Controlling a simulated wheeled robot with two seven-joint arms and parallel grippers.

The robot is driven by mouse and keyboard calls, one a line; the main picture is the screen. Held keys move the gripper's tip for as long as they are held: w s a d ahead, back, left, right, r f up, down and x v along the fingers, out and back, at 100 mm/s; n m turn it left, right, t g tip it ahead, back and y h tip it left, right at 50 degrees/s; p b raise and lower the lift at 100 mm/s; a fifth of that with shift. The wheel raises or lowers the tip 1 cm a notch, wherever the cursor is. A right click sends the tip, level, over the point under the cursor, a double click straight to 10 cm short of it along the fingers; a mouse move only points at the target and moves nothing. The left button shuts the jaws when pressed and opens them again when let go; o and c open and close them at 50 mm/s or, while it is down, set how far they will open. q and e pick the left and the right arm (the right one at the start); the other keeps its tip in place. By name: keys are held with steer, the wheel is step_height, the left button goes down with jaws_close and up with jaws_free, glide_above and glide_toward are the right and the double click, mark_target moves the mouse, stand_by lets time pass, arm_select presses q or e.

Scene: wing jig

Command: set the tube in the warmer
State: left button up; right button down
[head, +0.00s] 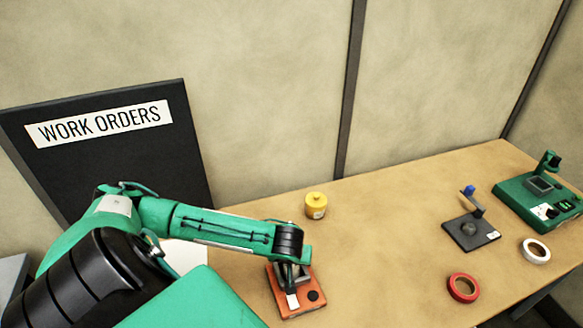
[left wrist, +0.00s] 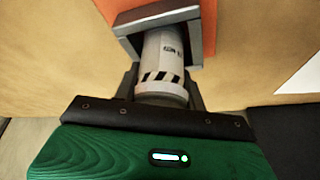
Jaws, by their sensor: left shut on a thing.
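The tube (left wrist: 163,65) is pale grey-white with a black-striped band and shows in the left wrist view. My left gripper (left wrist: 162,97) is shut on its near end, with a finger on each side. The tube's far end is inside the square grey collar (left wrist: 127,46) of an orange unit, which looks like the warmer (head: 312,276). How deep the tube goes is hidden. In the head view the warmer sits on the bench under my left wrist, and the wrist hides the tube. My right gripper is not in view.
A yellow pot (head: 316,206) stands behind the warmer. To the right are a red tape roll (head: 463,288), a white tape roll (head: 535,251), a dark plate with a blue-tipped lever (head: 470,231) and a green device (head: 530,198). The bench between them is clear. A work orders board (head: 110,150) stands at left.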

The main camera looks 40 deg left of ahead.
arm_select(q)
steer(key=o, duration=1)
steer(key=b+v, duration=0.2)
steer(key=v, duration=1)
steer(key=shift+w+r, duration=0.1)
steer(key=shift+r, duration=0.1)
